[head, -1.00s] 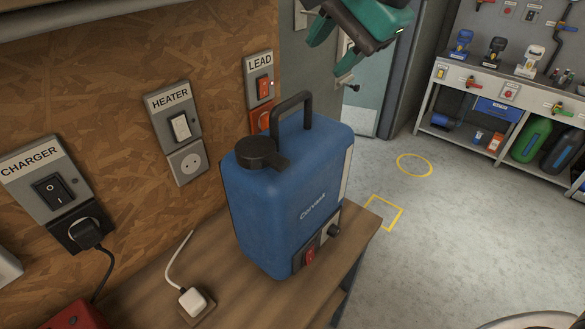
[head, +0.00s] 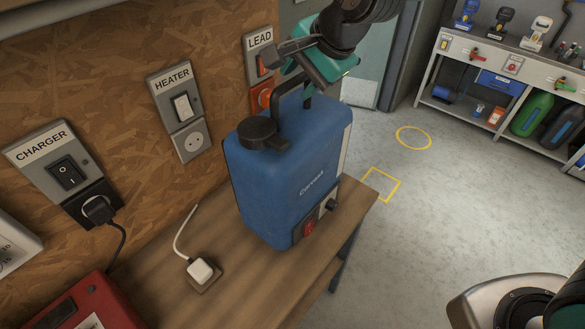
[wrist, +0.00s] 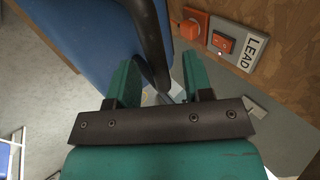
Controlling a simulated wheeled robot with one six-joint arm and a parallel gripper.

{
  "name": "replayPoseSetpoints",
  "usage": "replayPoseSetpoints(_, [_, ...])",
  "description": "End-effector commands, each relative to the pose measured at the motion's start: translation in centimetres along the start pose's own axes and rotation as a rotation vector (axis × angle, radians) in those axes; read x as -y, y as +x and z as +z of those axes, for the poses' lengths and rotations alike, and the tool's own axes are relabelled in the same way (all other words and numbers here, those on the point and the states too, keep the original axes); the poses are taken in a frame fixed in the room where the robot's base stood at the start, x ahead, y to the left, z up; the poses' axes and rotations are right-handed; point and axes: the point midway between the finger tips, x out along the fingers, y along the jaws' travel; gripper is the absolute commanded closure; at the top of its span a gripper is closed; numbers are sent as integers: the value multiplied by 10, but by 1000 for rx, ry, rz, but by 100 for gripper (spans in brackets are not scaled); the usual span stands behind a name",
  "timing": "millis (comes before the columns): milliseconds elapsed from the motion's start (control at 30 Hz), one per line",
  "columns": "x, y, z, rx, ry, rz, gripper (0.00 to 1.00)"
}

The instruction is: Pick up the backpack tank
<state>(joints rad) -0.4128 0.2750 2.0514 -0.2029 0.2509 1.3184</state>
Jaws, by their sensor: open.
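The backpack tank (head: 285,185) is a blue upright box with a black cap and a black carry handle on top. It stands on the wooden bench, and its lower front has a red switch. My teal gripper (head: 292,72) is at the top of the handle in the head view, partly hiding it. In the wrist view the two teal fingers of my gripper (wrist: 160,85) are apart, with the black handle (wrist: 148,45) reaching between them. The blue tank body (wrist: 85,30) is at the upper left there. I cannot tell whether the fingers touch the handle.
The wall panel beside the tank carries switches and sockets labelled CHARGER (head: 65,170), HEATER (head: 182,108) and LEAD (head: 259,48). A white plug (head: 203,271) and a red box (head: 85,308) are on the bench (head: 235,290). The floor to the right is open.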

Motion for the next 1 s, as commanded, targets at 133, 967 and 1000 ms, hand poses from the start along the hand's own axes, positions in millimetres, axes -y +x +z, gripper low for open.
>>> replayPoseSetpoints(133, [0,0,0,0,0,0,70])
replayPoseSetpoints(967, [-1,0,0,-1,1,3,100])
replayPoseSetpoints(1000, [-1,0,0,-1,1,3,100])
